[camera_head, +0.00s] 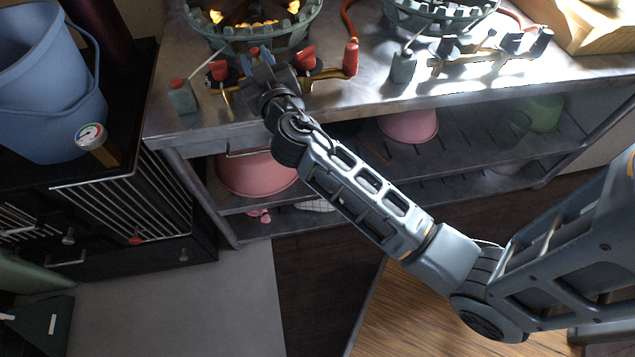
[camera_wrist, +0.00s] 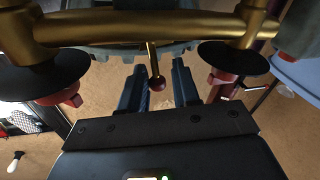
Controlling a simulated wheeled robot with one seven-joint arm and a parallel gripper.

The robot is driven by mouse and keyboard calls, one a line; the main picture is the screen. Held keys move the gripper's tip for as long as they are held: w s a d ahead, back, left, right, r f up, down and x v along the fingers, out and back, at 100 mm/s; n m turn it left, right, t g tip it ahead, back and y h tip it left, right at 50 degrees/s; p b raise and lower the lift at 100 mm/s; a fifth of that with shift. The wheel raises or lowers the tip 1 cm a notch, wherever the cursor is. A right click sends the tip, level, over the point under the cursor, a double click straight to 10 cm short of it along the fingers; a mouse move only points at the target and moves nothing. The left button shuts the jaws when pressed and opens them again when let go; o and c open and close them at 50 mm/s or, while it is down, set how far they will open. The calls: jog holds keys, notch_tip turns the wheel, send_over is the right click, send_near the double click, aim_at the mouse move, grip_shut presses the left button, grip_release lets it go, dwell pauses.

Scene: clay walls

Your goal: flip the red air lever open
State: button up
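A brass pipe (camera_wrist: 150,27) with red fittings runs along the front of the left burner. In the wrist view it carries two black discs, each with a red knob, one on the left (camera_wrist: 70,96) and one on the right (camera_wrist: 222,80). A short brass stem with a ball end (camera_wrist: 157,82) hangs between them. My gripper (camera_wrist: 158,64) is open, its blue-grey fingers either side of the ball stem; I cannot tell whether they touch it. In the head view my gripper (camera_head: 258,62) is between the red knobs (camera_head: 219,70) and (camera_head: 306,58). Which part is the air lever is unclear.
The left burner (camera_head: 255,35) glows with flames. A red-capped grey block (camera_head: 183,98) and a red upright handle (camera_head: 351,58) flank the pipe. A second burner (camera_head: 440,12) stands right. A blue bucket (camera_head: 45,85) sits on the black cabinet at left. Shelves hold pink tubs.

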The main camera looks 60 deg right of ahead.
jog(key=shift+w+a+r+n+y+p, duration=0.2)
jog(key=shift+n+p, duration=0.45)
jog(key=shift+p, duration=0.85)
jog(key=shift+w+a+f+n+y+p, duration=0.2)
jog(key=shift+n+p, duration=0.45)
jog(key=shift+p, duration=0.8)
jog(key=s+a+f+n+y+b, duration=0.1)
jog(key=s+a+y, duration=0.3)
jog(key=s+a, duration=0.5)
jog(key=s+a+f+n+y+b, duration=0.1)
jog(key=s+a+y, duration=0.3)
jog(key=s+a, duration=0.6)
jog(key=shift+s+a+f+n+y, duration=0.3)
jog(key=shift+s+f+n, duration=0.35)
jog(key=shift+s, duration=1.9)
jog(key=shift+o, duration=0.2)
jog(key=shift+r, duration=0.15)
